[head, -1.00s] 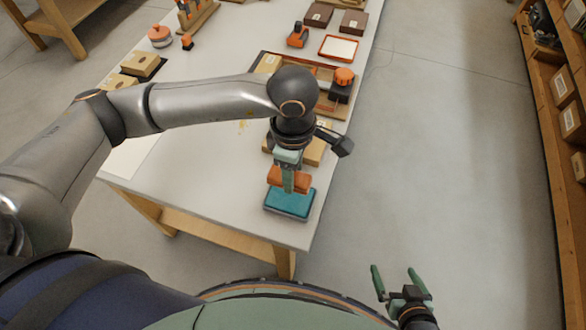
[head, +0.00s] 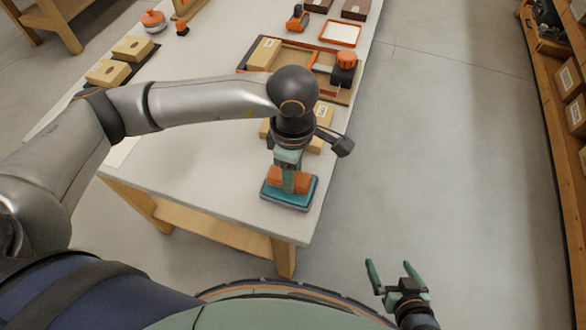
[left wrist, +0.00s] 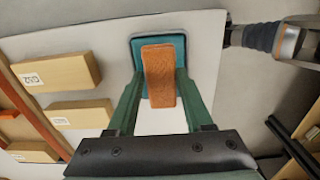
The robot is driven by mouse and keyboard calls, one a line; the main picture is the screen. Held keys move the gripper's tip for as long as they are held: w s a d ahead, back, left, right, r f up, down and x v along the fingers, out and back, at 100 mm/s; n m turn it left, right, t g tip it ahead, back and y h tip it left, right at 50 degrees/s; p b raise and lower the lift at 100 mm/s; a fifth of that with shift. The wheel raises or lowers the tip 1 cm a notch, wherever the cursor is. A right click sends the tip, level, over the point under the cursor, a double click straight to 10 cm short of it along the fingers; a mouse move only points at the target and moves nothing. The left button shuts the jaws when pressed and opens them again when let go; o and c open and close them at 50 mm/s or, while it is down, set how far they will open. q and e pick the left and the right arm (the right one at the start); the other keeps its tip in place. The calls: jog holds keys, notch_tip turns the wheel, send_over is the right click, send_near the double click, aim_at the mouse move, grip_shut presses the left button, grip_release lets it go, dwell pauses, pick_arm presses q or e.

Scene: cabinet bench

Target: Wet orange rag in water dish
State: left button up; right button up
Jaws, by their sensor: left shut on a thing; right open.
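The orange rag (head: 276,183) is a folded block held between the fingers of my left gripper (head: 289,186). In the left wrist view the rag (left wrist: 160,72) lies between the two green fingers, which are shut on it. The teal water dish (head: 288,201) sits at the near right corner of the bench. The rag is over the dish (left wrist: 137,43) and looks low in it or touching it; the exact contact is hidden, and no water surface can be made out. My right gripper (head: 392,276) is open and empty, off the bench.
Tan boxes (head: 317,143) stand close behind the dish, partly hidden by my left arm. A wooden tray (head: 243,66) with tools lies farther back. A red-rimmed white tray (head: 340,33) is beyond it. The bench's right edge is near the dish; the floor right of it is clear.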

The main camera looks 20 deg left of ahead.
dwell(0.4)
pick_arm(q)
jog(key=shift+f+b, duration=0.25)
jog(key=shift+b, duration=0.05)
jog(key=shift+f+b, duration=0.3)
dwell(0.4)
dwell(0.4)
jog(key=shift+s+f+b, duration=0.1)
jog(key=shift+b, duration=0.3)
dwell(0.9)
dwell(0.5)
